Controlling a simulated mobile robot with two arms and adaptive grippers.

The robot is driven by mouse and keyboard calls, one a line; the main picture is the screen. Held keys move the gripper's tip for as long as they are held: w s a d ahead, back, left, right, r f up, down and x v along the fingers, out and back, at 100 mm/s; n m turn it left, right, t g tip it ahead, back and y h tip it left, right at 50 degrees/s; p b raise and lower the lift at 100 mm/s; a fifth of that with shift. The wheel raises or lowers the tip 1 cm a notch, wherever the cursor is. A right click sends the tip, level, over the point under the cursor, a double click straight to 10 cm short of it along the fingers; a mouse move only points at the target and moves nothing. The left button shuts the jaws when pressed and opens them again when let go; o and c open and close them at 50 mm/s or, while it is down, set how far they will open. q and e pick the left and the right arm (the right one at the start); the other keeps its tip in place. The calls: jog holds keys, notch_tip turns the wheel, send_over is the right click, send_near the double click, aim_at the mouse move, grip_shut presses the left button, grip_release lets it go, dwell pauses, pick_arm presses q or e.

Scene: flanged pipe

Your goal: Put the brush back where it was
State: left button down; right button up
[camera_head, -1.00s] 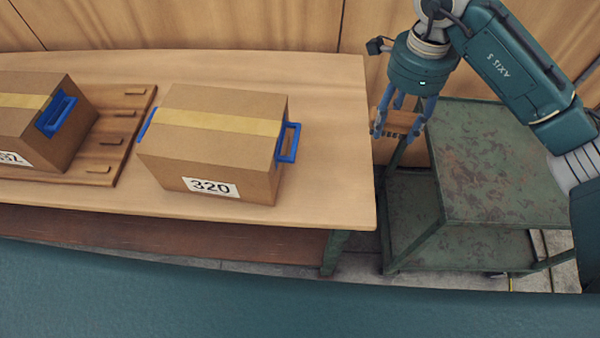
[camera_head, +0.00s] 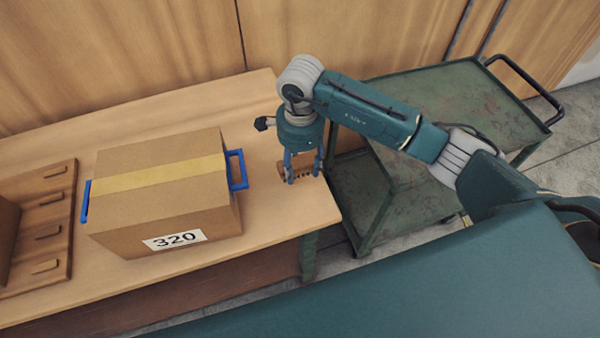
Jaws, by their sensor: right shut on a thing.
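The brush (camera_head: 298,171) is a small brown block, seen between the fingers of my right gripper (camera_head: 303,176). The right gripper is shut on it and points down over the right end of the wooden table (camera_head: 270,215). The fingers hide part of the brush. I cannot tell whether the brush touches the tabletop or is just above it. My left gripper is not in view.
A cardboard box (camera_head: 165,195) labelled 320, with blue handles, stands on the table left of the gripper. A wooden board (camera_head: 45,235) with pegs lies further left. A worn green metal cart (camera_head: 430,110) stands right of the table. The table's right end is otherwise clear.

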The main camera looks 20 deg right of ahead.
aim_at(301, 175)
jog(key=shift+f, duration=0.6)
notch_tip(301, 175, down, 3)
jog(key=shift+f+p, duration=0.2)
jog(key=shift+p, duration=0.3)
jog(key=shift+f, duration=0.25)
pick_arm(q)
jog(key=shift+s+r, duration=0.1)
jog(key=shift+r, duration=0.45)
pick_arm(e)
jog(key=shift+f+b, duration=0.25)
jog(key=shift+b, duration=0.05)
jog(key=o, duration=1.2)
jog(key=shift+r, duration=0.1)
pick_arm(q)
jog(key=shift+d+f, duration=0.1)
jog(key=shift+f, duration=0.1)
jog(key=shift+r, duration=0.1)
pick_arm(e)
jog(key=shift+r, duration=0.1)
